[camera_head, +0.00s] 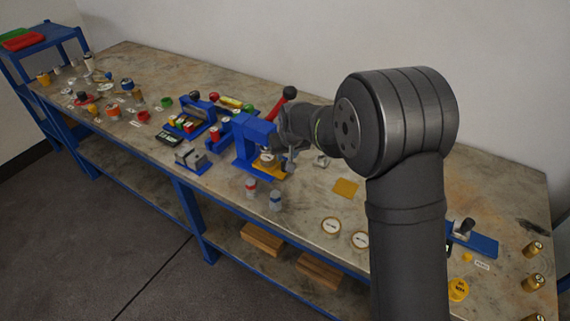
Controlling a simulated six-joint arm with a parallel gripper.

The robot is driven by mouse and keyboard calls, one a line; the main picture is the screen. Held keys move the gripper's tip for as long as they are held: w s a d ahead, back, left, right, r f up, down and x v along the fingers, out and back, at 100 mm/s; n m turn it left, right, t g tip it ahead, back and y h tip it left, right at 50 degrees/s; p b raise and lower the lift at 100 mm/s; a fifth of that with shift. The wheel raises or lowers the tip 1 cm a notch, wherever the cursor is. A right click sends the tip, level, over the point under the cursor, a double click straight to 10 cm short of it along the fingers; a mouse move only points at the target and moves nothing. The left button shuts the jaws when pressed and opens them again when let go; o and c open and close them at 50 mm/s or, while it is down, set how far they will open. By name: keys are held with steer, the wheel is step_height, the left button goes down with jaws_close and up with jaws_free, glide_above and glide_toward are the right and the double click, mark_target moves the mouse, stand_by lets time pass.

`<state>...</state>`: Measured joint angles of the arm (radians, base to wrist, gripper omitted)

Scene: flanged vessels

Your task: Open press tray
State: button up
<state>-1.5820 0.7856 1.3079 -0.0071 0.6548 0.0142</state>
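My gripper (291,159) is just right of the press, close to the tray. Its fingers are small, dark and partly lost against the press. I cannot tell whether it touches the tray or whether it is open or shut.
Two small bottles (251,188) stand in front of the press. A grey vise-like block (193,157) is to its left. Two round gauges (331,226) and a yellow square (345,188) lie to the right. Many small parts fill the bench's left end. The wall is close behind.

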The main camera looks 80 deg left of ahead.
steer(key=x, duration=0.7)
steer(key=shift+a+f, duration=0.15)
steer(key=shift+f, duration=0.25)
jaws_close()
